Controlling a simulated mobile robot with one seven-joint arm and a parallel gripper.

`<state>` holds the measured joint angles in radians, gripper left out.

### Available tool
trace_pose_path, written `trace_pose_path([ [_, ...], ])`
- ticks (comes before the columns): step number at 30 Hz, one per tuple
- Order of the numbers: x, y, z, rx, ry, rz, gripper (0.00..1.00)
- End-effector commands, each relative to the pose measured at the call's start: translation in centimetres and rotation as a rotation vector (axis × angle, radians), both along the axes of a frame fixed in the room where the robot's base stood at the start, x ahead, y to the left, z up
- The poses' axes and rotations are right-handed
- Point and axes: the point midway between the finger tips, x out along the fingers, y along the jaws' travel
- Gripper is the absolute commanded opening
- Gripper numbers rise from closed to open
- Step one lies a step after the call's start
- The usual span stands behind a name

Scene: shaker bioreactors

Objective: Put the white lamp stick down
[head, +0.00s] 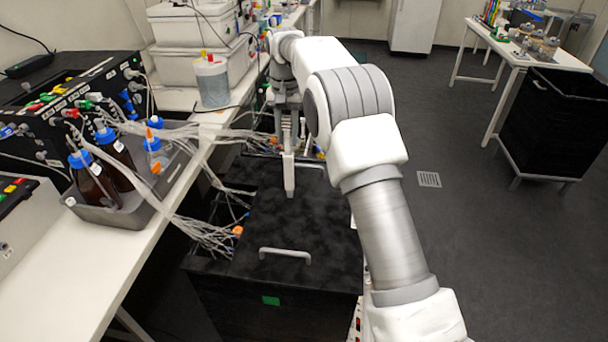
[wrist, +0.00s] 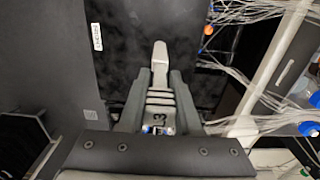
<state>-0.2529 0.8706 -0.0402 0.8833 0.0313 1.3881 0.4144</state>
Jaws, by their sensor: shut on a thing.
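The white lamp stick (head: 289,178) is a short pale bar. It points down from my gripper (head: 288,148) over the black lid of the large black box. In the wrist view the stick (wrist: 160,58) sticks out past the fingertips, and my gripper (wrist: 159,82) is shut on it.
The black box lid (head: 310,225) has a grey handle (head: 285,254). Loose clear tubes (head: 205,232) run along its left side. A white bench (head: 60,265) at left holds a grey tray (head: 130,212) with brown bottles. Open floor (head: 480,250) lies at right.

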Motion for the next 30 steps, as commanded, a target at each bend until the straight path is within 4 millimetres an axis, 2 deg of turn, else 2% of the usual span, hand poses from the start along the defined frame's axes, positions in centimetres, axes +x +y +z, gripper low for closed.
trace_pose_path([
  [15,-4.5,-3.6,-3.4,-0.001,0.001,0.000,0.00],
  [22,-5.2,-4.1,-4.4,-0.001,0.001,0.000,0.00],
  [27,-5.2,-4.1,-6.9,0.000,0.003,0.000,0.00],
  [30,-5.2,-4.0,-7.7,0.000,0.001,0.000,0.00],
])
